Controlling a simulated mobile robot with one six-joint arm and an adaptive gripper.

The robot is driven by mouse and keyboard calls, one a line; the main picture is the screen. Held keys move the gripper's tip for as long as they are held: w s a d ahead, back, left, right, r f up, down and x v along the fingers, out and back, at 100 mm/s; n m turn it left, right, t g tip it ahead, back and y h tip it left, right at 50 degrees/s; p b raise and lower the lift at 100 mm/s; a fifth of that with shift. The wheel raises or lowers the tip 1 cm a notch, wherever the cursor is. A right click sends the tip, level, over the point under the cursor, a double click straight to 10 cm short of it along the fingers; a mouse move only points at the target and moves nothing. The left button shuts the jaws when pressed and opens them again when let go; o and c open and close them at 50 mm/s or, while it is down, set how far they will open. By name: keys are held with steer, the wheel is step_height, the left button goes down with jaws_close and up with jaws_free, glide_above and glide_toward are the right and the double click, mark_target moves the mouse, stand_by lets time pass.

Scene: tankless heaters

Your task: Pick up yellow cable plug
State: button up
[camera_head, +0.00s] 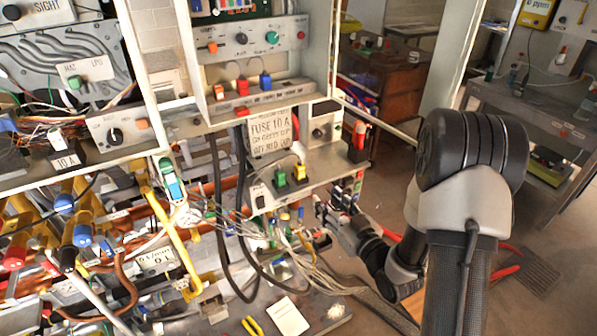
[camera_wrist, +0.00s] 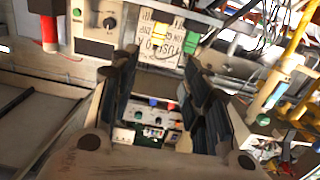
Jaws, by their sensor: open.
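The yellow cable plug (camera_head: 300,172) stands on the top of a small white panel box, with a thin dark cable running from it. A green plug (camera_head: 280,180) stands right beside it. Both also show near the top of the wrist view, the yellow plug (camera_wrist: 162,31) left of the green plug (camera_wrist: 191,28). My gripper (camera_head: 328,208) is at the right end of the box, lower than the plug and apart from it. In the wrist view my gripper (camera_wrist: 160,82) has its dark fingers spread, with nothing held between them.
A paper label reading "FUSE 10 A" (camera_head: 270,135) is behind the plugs. A red-topped part (camera_head: 358,135) stands right of them on a ledge. Black hoses (camera_head: 222,220) and bundled wires (camera_head: 300,255) hang left of and below the box. Open floor lies to the right.

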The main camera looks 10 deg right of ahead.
steer(key=b, duration=0.2)
glide_toward(302, 170)
steer(key=x, duration=0.5)
steer(key=shift+w+a+r, duration=0.1)
steer(key=shift+w+a, duration=0.1)
steer(key=shift+a, duration=0.2)
steer(key=shift+d+b+x, duration=0.15)
steer(key=shift+b+x, duration=0.15)
steer(key=shift+x, duration=1)
steer(key=shift+d+b+x, duration=0.15)
steer(key=shift+b+x, duration=0.15)
steer(key=shift+x, duration=1)
steer(key=shift+w, duration=0.1)
steer(key=shift+c, duration=0.3)
jaws_close()
